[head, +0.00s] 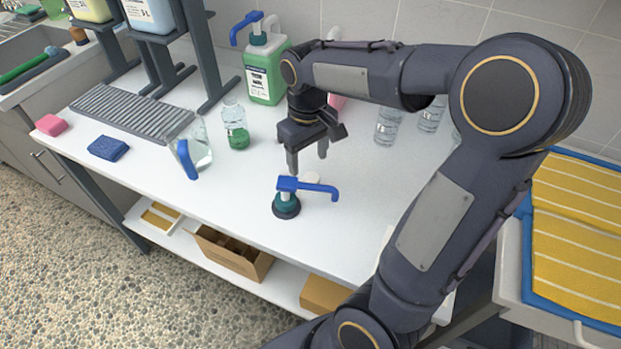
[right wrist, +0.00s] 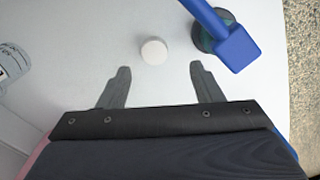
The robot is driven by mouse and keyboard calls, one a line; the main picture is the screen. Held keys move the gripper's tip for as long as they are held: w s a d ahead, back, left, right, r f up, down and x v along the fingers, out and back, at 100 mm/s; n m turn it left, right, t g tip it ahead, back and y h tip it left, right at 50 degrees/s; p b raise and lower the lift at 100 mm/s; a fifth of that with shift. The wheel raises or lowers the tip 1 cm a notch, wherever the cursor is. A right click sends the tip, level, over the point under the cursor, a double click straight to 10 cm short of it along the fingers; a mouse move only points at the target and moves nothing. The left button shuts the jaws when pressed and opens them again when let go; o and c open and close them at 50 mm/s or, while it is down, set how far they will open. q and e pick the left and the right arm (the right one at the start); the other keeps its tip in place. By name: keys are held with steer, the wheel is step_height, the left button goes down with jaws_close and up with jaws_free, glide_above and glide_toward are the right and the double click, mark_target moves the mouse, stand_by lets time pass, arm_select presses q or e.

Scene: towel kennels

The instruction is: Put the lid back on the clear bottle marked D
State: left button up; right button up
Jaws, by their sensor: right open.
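A small round white lid (head: 312,178) lies on the white table, just beyond my right gripper's fingertips. In the right wrist view the lid (right wrist: 153,51) sits ahead of and between the two fingers, not touching them. My right gripper (head: 308,158) is open and empty above the table; its spread fingers also show in the right wrist view (right wrist: 159,72). A clear bottle with green liquid (head: 236,124) stands to the left. Other clear bottles (head: 388,126) (head: 431,115) stand at the back right, partly behind my arm. I cannot read a D on any. My left gripper is out of view.
A blue-handled pump head (head: 286,204) stands close to the lid, near the front edge.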

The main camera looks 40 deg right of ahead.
mark_target(311, 177)
steer(key=shift+f, duration=0.45)
steer(key=f, duration=0.3)
steer(key=f+b, duration=0.1)
steer(key=f, duration=0.1)
steer(key=shift+d+f, duration=0.15)
steer(key=shift+d, duration=0.25)
steer(key=shift+c, duration=0.5)
steer(key=c, duration=0.9)
